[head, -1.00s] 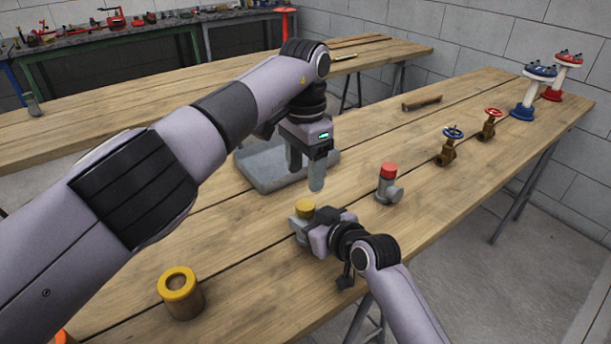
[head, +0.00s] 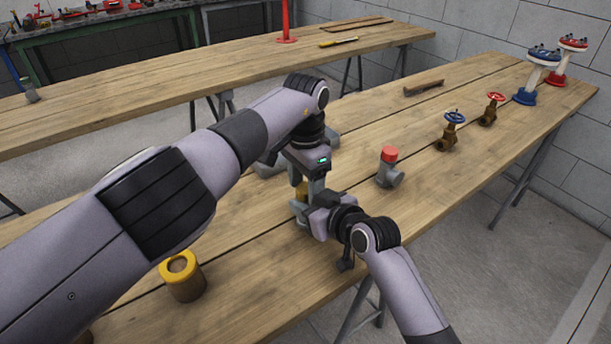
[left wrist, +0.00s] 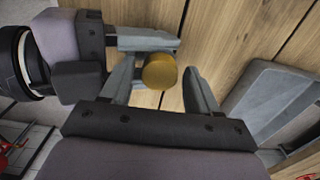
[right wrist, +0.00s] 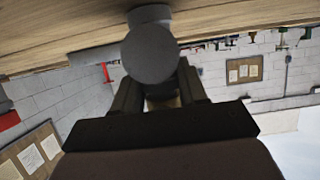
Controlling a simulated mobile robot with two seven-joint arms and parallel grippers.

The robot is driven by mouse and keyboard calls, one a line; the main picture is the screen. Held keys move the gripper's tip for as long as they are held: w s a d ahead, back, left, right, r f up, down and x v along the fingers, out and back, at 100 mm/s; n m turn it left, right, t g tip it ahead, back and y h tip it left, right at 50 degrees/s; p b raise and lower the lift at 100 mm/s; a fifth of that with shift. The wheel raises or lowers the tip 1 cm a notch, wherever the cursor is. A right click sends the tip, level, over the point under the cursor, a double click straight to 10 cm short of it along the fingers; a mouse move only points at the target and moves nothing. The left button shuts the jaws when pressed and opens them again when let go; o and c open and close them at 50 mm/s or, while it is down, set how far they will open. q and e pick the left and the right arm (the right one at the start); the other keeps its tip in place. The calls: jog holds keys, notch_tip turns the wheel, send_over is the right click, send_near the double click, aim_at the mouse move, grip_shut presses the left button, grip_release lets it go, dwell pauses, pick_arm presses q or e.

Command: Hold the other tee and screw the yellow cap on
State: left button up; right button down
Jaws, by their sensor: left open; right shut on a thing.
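The yellow cap (head: 302,187) sits on top of the grey tee (head: 298,209), both partly hidden by my grippers in the head view. My right gripper (head: 313,207) is shut on the tee, whose round grey end (right wrist: 150,52) faces the right wrist camera. My left gripper (left wrist: 163,82) is open, pointing down, with its fingers on either side of the yellow cap (left wrist: 159,71). I cannot tell whether either finger touches the cap. Another grey tee (head: 390,176) with a red cap (head: 389,154) stands to the right on the bench.
A brown fitting with a yellow rim (head: 182,275) stands at the front left. A grey tray (left wrist: 262,98) lies beside my left gripper. Valves with a blue wheel (head: 453,118) and a red wheel (head: 496,97) stand farther right. The bench between is clear.

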jog(key=shift+r, duration=0.15)
pick_arm(q)
jog(key=c, duration=1.1)
jog(key=o, duration=1.2)
jog(key=shift+r, duration=2.3)
jog(key=o, duration=0.6)
jog(key=shift+c, duration=0.2)
jog(key=shift+s+d, duration=0.1)
